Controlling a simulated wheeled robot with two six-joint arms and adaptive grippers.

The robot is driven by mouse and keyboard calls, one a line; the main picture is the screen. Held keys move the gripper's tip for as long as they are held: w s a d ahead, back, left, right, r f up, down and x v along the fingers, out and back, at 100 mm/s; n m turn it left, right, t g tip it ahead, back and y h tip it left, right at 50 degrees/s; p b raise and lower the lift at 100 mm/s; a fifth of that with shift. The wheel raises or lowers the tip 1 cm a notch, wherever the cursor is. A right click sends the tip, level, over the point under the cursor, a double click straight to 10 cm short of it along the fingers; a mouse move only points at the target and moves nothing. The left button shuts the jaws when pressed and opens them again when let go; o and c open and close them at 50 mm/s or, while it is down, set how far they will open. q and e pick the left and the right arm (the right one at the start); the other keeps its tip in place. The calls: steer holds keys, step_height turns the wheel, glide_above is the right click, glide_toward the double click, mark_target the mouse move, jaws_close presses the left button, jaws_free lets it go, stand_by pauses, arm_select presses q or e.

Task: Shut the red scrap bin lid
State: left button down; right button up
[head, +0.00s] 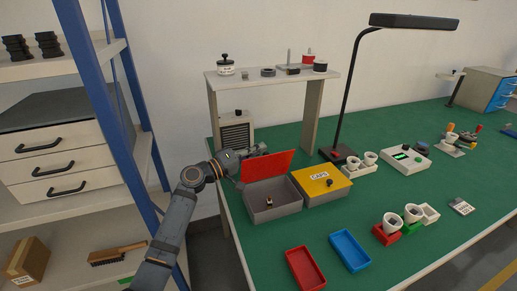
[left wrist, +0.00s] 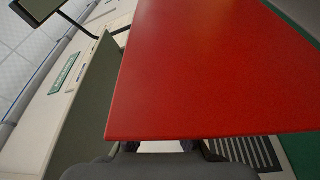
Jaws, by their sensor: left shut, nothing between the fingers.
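The red scrap bin lid (head: 267,165) stands raised at the back of the grey scrap bin (head: 272,204). The bin is open at the top, and a small dark and orange item (head: 268,203) lies inside it. My left gripper (head: 236,160) is shut and empty, behind and to the left of the lid. In the left wrist view the red lid (left wrist: 215,70) fills the middle, right in front of the gripper; its fingers are mostly hidden, and I cannot tell whether they touch the lid. My right gripper is not in view.
A yellow-lidded CAPS bin (head: 321,181) stands right beside the scrap bin. A red tray (head: 304,268) and a blue tray (head: 350,250) lie in front. A wooden shelf stand (head: 270,80) rises behind, with a black lamp (head: 346,100) to its right. Blue shelving posts stand left.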

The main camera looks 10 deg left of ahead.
arm_select(q)
steer(key=shift+s+d+f, duration=0.2)
steer(key=shift+s+d, duration=0.05)
steer(key=shift+s, duration=0.2)
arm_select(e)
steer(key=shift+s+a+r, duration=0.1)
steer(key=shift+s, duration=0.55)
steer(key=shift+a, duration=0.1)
